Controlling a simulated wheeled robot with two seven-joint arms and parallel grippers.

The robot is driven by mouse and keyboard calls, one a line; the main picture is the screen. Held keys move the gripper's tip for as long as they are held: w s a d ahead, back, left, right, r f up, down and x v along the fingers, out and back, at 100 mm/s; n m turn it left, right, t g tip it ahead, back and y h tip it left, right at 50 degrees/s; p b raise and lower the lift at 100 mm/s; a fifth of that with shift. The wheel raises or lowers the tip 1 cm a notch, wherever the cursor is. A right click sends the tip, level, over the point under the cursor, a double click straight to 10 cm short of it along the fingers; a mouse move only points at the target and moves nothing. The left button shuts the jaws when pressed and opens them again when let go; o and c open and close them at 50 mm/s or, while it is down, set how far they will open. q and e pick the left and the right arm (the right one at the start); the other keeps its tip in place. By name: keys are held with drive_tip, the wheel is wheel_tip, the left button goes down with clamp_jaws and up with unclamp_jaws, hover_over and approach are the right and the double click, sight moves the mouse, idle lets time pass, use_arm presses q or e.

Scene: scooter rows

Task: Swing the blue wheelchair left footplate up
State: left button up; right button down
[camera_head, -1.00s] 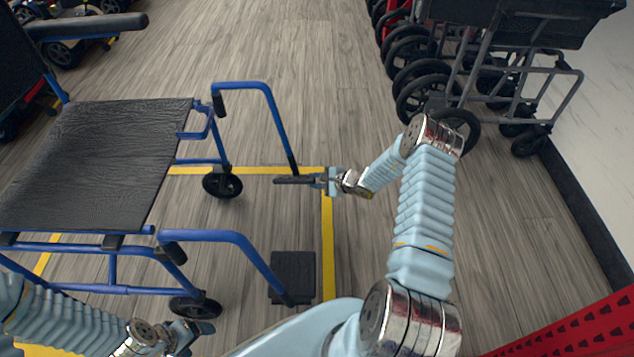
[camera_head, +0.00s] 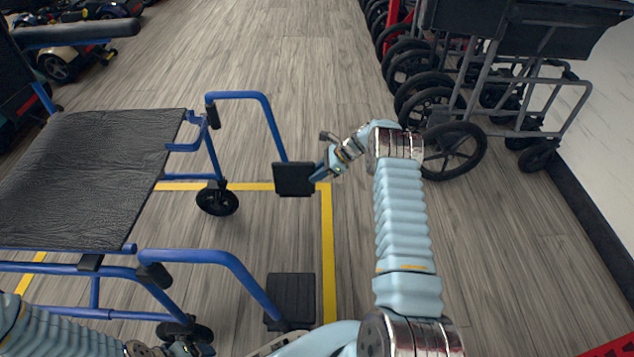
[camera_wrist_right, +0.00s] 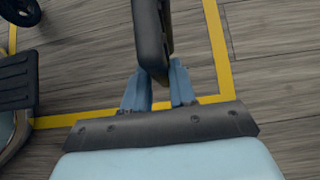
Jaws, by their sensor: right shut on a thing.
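The blue wheelchair (camera_head: 255,94) stands at the left, its front toward the right. Its left footplate (camera_head: 294,180), a dark square on the far blue hanger, shows a broad face and covers the hanger's lower end. It looks raised to near upright. My right gripper (camera_head: 322,172) is shut on the footplate's edge from the right. In the right wrist view the footplate (camera_wrist_right: 150,35) appears edge-on, a dark strip between the blue fingers (camera_wrist_right: 160,88). The near footplate (camera_head: 291,298) lies flat. My left gripper (camera_head: 190,347) is at the bottom edge, mostly cut off.
Yellow floor lines (camera_head: 327,240) run beside and behind the footplates. Parked dark wheelchairs (camera_head: 500,80) stand at the upper right, close to my right arm's elbow. The wooden floor (camera_head: 300,60) beyond the footplates is clear.

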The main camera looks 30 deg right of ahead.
drive_tip(key=shift+w+d, duration=0.1)
drive_tip(key=shift+w, duration=0.05)
idle(0.4)
drive_tip(key=c, duration=1)
unclamp_jaws()
drive_tip(key=p+v, duration=0.1)
drive_tip(key=v, duration=1.2)
drive_tip(key=shift+d+r, duration=0.3)
